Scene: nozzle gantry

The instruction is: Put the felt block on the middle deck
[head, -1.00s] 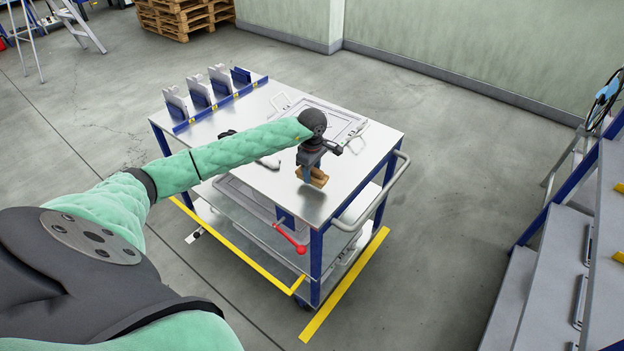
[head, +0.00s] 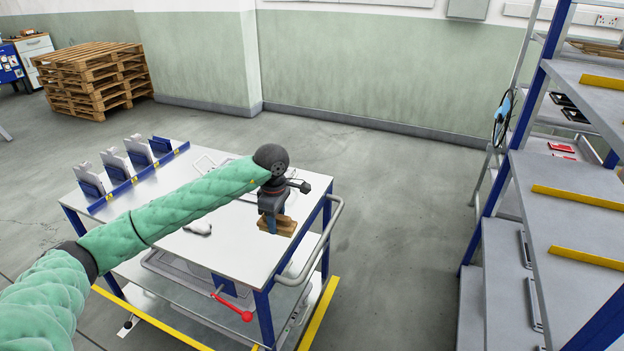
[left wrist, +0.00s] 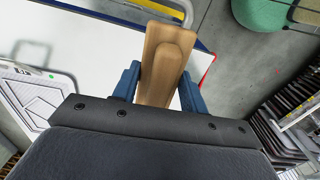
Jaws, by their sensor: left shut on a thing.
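My left gripper (head: 271,222) is shut on a tan, wood-coloured block with a raised grip along it, which I take as the felt block (head: 288,227). It is over the near right part of a trolley's top (head: 225,240); I cannot tell if it touches. In the left wrist view the block (left wrist: 153,80) sits between the blue fingers. The trolley has lower decks under its top, partly hidden by the top and my arm. At the right a rack has several grey decks, one of them at mid height (head: 560,185). My right gripper is not in view.
Upright grey plates in a blue holder (head: 140,180) stand at the trolley's far left edge. A red-handled lever (head: 233,308) sticks out from its near side. A push handle (head: 318,250) curves along its right end. Open floor (head: 400,220) lies between trolley and rack. Pallets (head: 95,80) stand far back.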

